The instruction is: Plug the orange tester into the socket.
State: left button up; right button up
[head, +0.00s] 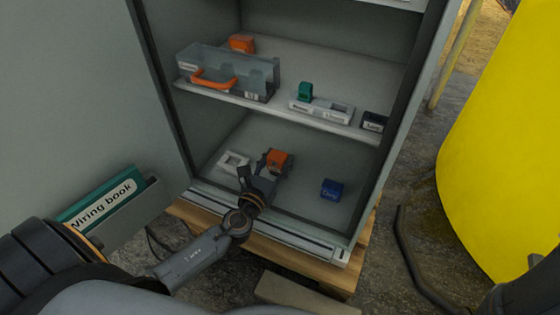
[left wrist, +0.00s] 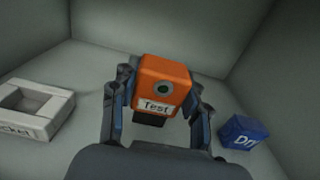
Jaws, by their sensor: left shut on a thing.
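The orange tester (head: 277,160) is a small block at the bottom of the cabinet. In the left wrist view the tester (left wrist: 163,85) shows a "Test" label, a round dark-green spot and a dark lower part. My left gripper (head: 269,170) is shut on it, with one finger on each side. The light socket (head: 233,162) lies on the cabinet floor left of the tester. In the left wrist view the socket (left wrist: 35,108) has a square empty recess and a partly cut-off label ending in "cket". The tester is apart from the socket. My right gripper is not in view.
A blue block (head: 332,189) stands right of the gripper on the cabinet floor. The shelf (head: 270,113) above holds a clear bin (head: 225,72) with an orange handle, a green block (head: 305,91) in a light holder, and a dark labelled block (head: 374,121).

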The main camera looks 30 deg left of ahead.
pick_arm(q)
jog(key=shift+s+a+r+b, duration=0.15)
jog(key=shift+a+b, duration=0.15)
jog(key=shift+a, duration=0.8)
jog(key=shift+s+a+f+b, duration=0.15)
jog(key=shift+a+b, duration=0.1)
jog(key=shift+a, duration=0.85)
jog(key=shift+s+a+r+b, duration=0.15)
jog(key=shift+a+b, duration=0.15)
jog(key=shift+a, duration=0.8)
jog(key=shift+s+a+b, duration=0.25)
jog(key=shift+a+b, duration=0.6)
jog(key=shift+a, duration=1.05)
jog(key=shift+s+a+b, duration=0.2)
jog(key=shift+a+b, duration=0.6)
jog(key=shift+a, duration=1.05)
jog(key=shift+r, duration=0.1)
jog(key=shift+f, duration=0.2)
jog(key=shift+f+b, duration=0.45)
jog(key=shift+b, duration=0.1)
jog(key=shift+f, duration=0.1)
jog(key=shift+f+b, duration=0.35)
jog(key=shift+b, duration=0.1)
jog(key=shift+f+b, duration=0.3)
